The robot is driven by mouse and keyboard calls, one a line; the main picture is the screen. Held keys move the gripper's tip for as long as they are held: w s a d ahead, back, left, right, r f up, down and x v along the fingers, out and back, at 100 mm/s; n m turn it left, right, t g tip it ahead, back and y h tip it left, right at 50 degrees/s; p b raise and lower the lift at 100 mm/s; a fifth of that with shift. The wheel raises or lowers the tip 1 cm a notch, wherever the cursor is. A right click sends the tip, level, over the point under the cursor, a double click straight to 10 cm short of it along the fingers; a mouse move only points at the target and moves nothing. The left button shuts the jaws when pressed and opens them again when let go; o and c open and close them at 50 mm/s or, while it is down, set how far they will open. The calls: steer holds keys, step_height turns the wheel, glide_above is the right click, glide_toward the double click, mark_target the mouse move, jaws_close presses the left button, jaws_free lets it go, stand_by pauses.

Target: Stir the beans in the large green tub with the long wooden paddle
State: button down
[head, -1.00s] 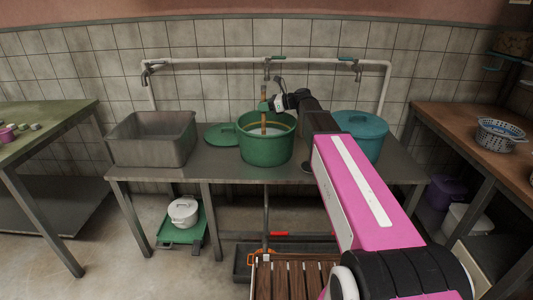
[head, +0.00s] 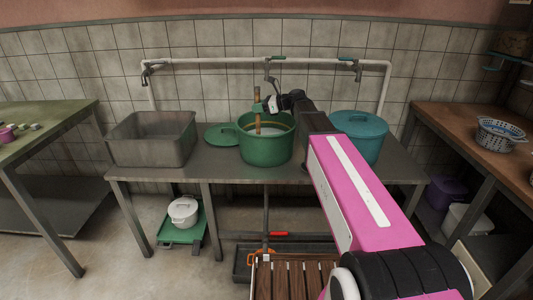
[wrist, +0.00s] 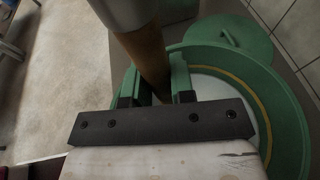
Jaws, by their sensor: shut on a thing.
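The large green tub (head: 266,153) stands on the metal table below the tap, with pale contents visible inside; it also shows in the wrist view (wrist: 292,120). The long wooden paddle (head: 258,125) stands nearly upright in the tub, its lower end hidden in the contents. My gripper (wrist: 155,88) is shut on the paddle shaft (wrist: 150,58), with a green finger on each side. In the head view, my gripper (head: 261,107) is above the tub's rim. Single beans cannot be made out.
A green lid (head: 221,134) lies left of the tub. A grey basin (head: 152,150) stands further left. A lidded teal pot (head: 360,135) is to the right, close to my arm. Taps hang from a white pipe (head: 220,61) behind.

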steer(key=w+d, duration=0.4)
steer(key=d, duration=0.5)
steer(key=shift+w+d, duration=0.2)
steer(key=shift+w, duration=0.15)
step_height(320, 180, up, 20)
steer(key=shift+r, duration=0.2)
stand_by(1.9)
